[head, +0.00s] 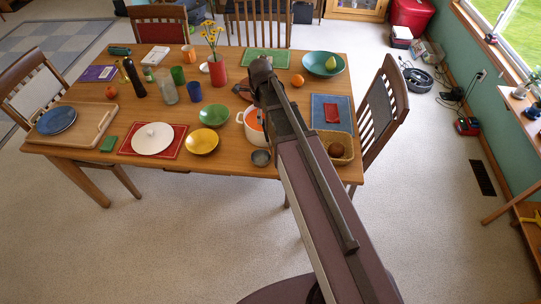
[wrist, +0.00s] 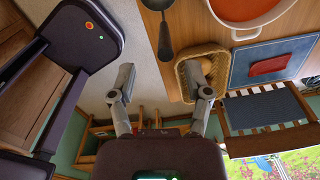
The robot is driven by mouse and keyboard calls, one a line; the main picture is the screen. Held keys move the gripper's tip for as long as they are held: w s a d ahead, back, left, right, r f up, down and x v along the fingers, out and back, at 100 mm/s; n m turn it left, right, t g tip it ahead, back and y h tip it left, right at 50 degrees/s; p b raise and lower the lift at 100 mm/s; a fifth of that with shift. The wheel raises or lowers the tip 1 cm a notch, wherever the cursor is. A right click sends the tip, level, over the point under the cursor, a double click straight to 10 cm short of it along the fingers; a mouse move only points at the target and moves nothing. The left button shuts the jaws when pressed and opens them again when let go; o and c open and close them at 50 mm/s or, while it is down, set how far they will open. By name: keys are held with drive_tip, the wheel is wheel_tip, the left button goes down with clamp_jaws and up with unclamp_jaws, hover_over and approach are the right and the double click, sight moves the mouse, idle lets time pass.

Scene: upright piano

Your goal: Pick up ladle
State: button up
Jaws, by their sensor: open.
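The ladle (wrist: 165,42) looks dark grey and lies on the wooden table near its edge, at the top centre of the wrist view. Its round bowl (wrist: 157,4) is cut by the top edge of that view, and its handle points down the picture. In the head view a grey bowl (head: 261,158), probably the ladle's, shows at the table's near edge; my arm hides what lies right of it. My gripper (wrist: 161,82) is open and empty, below the handle's end in the wrist view. In the head view I cannot make out its fingers.
A wicker basket (wrist: 183,72) with a brown round thing lies beside the handle, behind my right finger in the picture. A white pot (head: 240,117) with orange contents is close by. A chair (head: 382,108) stands at the table's right end. Open floor lies in front.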

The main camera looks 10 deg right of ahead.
drive_tip(key=shift+w+d+f+b, duration=0.15)
drive_tip(key=shift+f+b, duration=2.2)
drive_tip(key=shift+f, duration=0.15)
clamp_jaws()
